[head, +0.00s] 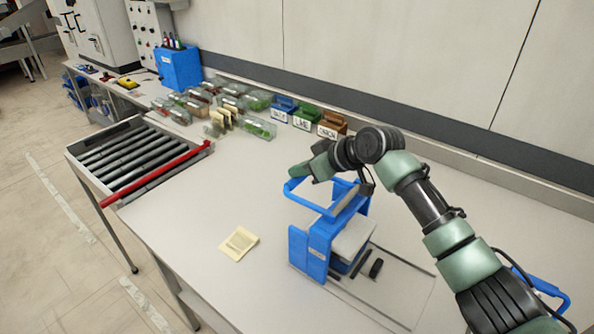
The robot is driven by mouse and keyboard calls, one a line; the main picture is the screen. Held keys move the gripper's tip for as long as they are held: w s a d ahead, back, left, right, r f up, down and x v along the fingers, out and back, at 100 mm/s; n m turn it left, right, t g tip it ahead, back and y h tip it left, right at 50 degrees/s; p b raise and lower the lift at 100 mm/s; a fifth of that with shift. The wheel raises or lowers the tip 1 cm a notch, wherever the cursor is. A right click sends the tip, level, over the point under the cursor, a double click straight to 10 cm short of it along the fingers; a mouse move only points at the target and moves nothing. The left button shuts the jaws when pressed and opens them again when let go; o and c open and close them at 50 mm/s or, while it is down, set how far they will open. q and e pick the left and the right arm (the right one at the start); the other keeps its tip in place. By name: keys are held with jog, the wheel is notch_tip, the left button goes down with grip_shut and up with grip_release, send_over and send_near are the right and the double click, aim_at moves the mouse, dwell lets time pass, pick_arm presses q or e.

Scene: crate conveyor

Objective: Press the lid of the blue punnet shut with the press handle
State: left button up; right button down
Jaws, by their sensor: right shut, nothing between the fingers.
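The blue press (312,252) stands on the worktable right of centre, with a raised blue loop-shaped press handle (305,203) at its top. A pale, flat-topped piece (352,238) sits within the press, with some blue below it. I cannot tell whether this is the lid of the blue punnet. My right gripper (298,171) is shut and empty at the far side of the handle loop, close to its top edge. I cannot tell whether it touches the handle. My left gripper is not in view.
A yellow note (239,243) lies left of the press. Clear punnets (258,129) and small labelled bins (303,118) line the back. A roller conveyor (125,158) with a red bar (160,174) stands at left. A blue item (545,289) is partly behind my right arm. The front-left tabletop is clear.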

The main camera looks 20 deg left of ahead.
jog(key=b+v, duration=0.1)
jog(key=v, duration=0.6)
jog(key=shift+d, duration=0.25)
jog(key=shift+s+d+r, duration=0.1)
jog(key=shift+s, duration=0.05)
dwell(0.6)
